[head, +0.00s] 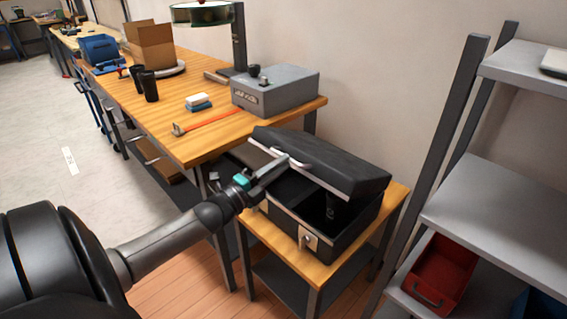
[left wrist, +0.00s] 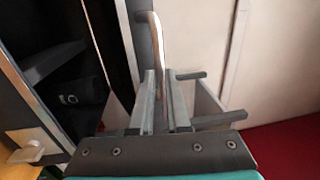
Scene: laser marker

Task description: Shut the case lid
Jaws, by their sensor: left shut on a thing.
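The black case (head: 345,237) stands on a small wooden table, its lid (head: 330,160) raised partway and tilted over the dark inside. A pale handle (head: 297,163) is on the lid's front edge. My left gripper (head: 283,162) reaches the lid's front edge and is shut on the handle. In the left wrist view, the fingers (left wrist: 162,95) close around the pale handle (left wrist: 157,40), and the open inside of the case (left wrist: 75,85) shows at the left. A metal latch (head: 309,239) is on the case front. My right gripper is out of view.
The small table (head: 262,232) has little bare room around the case. A long workbench (head: 200,140) at left holds a grey machine (head: 276,92), cups and a cardboard box. A metal shelf (head: 500,215) with a red bin (head: 440,272) stands close on the right.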

